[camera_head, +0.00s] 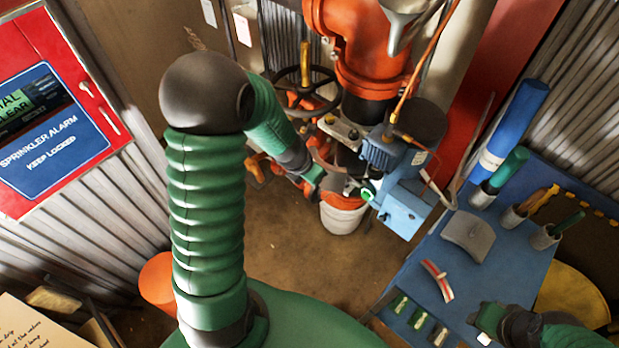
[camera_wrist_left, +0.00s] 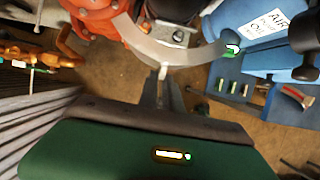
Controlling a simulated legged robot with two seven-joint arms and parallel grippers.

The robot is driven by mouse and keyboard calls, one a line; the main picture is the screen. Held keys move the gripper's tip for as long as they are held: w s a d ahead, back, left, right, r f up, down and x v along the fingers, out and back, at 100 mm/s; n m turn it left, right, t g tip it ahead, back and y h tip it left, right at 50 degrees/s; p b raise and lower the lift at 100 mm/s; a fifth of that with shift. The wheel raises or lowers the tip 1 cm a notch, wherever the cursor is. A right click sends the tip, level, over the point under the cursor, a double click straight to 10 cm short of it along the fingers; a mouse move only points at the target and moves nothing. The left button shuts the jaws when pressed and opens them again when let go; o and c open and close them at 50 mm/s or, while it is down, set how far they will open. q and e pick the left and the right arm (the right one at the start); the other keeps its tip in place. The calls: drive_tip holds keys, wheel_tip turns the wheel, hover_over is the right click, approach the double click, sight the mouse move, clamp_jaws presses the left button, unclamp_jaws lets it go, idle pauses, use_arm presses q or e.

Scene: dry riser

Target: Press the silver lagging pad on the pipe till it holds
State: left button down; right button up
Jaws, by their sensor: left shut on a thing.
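My left gripper (camera_head: 316,181) is shut on a curved, pale silver-grey piece, which looks like the silver lagging pad (camera_wrist_left: 185,54). In the left wrist view the fingers (camera_wrist_left: 163,88) meet the middle of its arc. The pad curves in front of dark pipework, between an orange fitting (camera_wrist_left: 97,18) on the left and a blue box on the right. I cannot tell whether it touches the pipe. In the head view the orange pipe (camera_head: 365,62) runs down into dark fittings. My right gripper (camera_head: 484,324) is low over the blue table; its finger opening is unclear.
The blue table (camera_head: 425,272) holds a grey curved pad (camera_head: 468,236), a red-and-white strip (camera_head: 437,280), small green-topped blocks and tool cups. A handwheel (camera_head: 305,90) and a blue compressor (camera_head: 403,208) crowd the pipe. A white bucket (camera_head: 342,217) stands below. Bare floor lies left of it.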

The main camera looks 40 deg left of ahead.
use_arm(q)
drive_tip(key=w+p, duration=0.8)
drive_tip(key=w, duration=0.1)
drive_tip(key=shift+w+d, duration=0.2)
drive_tip(key=shift+d, duration=0.15)
drive_tip(key=shift+r, duration=0.15)
idle(0.4)
drive_tip(key=shift+w+d+p, duration=0.1)
drive_tip(key=shift+w+p, duration=0.4)
drive_tip(key=shift+p, duration=0.2)
idle(1.6)
drive_tip(key=c, duration=1.5)
unclamp_jaws()
drive_tip(key=shift+o, duration=0.2)
